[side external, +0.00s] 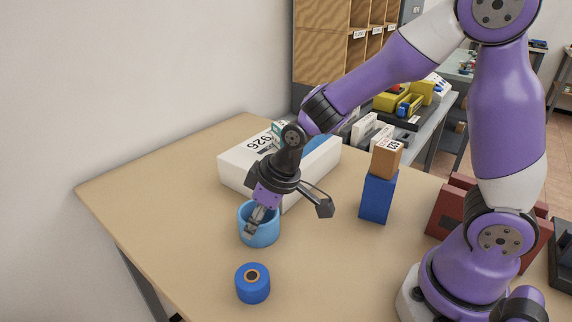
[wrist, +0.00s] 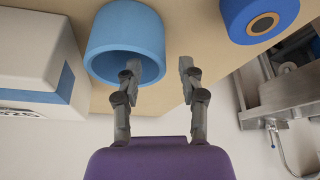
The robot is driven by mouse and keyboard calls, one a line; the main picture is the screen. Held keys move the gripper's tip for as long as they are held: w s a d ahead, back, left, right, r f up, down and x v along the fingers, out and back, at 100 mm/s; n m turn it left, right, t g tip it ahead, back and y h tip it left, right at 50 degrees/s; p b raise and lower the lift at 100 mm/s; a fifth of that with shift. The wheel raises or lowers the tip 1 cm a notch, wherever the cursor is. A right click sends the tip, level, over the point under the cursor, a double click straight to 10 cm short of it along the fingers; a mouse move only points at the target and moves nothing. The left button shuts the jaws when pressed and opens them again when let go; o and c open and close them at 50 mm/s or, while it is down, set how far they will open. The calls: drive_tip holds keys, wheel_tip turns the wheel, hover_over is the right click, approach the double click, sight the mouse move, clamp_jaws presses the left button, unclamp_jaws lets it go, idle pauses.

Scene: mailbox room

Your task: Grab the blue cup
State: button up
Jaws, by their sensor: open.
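The blue cup (side external: 259,230) stands upright on the table, a light blue, open-topped cup in front of the white box. In the wrist view the cup (wrist: 122,32) shows at upper left, with its dark opening facing my gripper. My gripper (side external: 252,227) is tilted down at the cup in the side view. In the wrist view my gripper (wrist: 160,68) is open, with one finger over the cup's opening and the other outside its wall. The cup's wall lies between the two fingers. I cannot tell whether either finger touches it.
A darker blue roll (side external: 253,283) with an orange-ringed hole stands nearer the front; it also shows in the wrist view (wrist: 258,14). A white box (side external: 238,170) is close behind the cup. A blue block (side external: 378,197) with a brown box (side external: 387,159) on top stands right. The table's left (side external: 150,185) is clear.

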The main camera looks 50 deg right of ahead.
drive_tip(key=shift+x, duration=1.2)
clamp_jaws()
